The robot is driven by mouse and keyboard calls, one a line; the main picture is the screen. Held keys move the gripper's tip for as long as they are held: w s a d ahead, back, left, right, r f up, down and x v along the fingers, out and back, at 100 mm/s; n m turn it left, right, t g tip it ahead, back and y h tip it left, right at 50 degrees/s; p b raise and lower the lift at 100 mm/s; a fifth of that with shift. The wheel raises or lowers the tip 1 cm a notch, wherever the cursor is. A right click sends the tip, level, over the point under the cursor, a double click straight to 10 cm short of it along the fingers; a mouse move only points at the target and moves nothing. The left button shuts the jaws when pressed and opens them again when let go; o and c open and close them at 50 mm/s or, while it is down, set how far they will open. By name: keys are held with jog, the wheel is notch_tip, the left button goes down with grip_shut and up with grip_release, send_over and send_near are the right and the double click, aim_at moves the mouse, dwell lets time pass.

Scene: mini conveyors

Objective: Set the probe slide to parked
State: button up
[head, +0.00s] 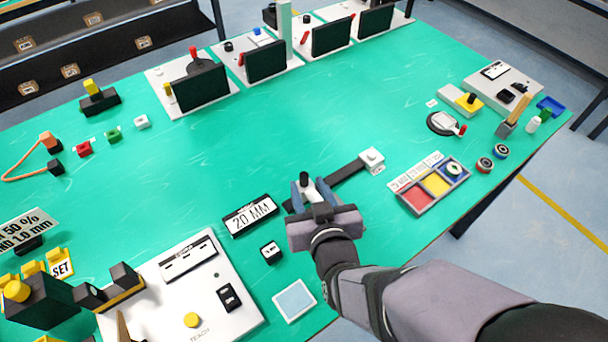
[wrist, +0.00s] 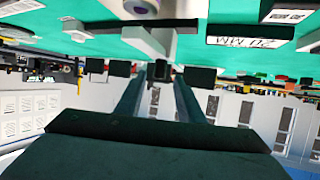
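A dark slide rail (head: 345,174) runs diagonally across the green table, with a small white block (head: 372,156) at its far right end. I take this to be the probe slide. A pale carriage with a black knob (head: 304,178) shows at my gripper, near the rail's left end. My gripper (head: 309,188) is low over that end, its two fingers apart. In the wrist view, a dark piece (wrist: 162,73) shows between the fingertips; whether they touch it is unclear. The rail's lower left part is partly hidden by my gripper.
A black "20 MM" sign (head: 250,214) stands just left of my gripper. A small black-and-white block (head: 271,252) and a pale square pad (head: 294,300) lie nearer. A tray with coloured compartments (head: 434,186) is to the right. The table's middle beyond the rail is clear.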

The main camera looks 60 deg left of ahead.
aim_at(305, 180)
jog(key=shift+p+x, duration=0.3)
jog(key=shift+x, duration=2.3)
jog(key=shift+w, duration=0.1)
grip_shut()
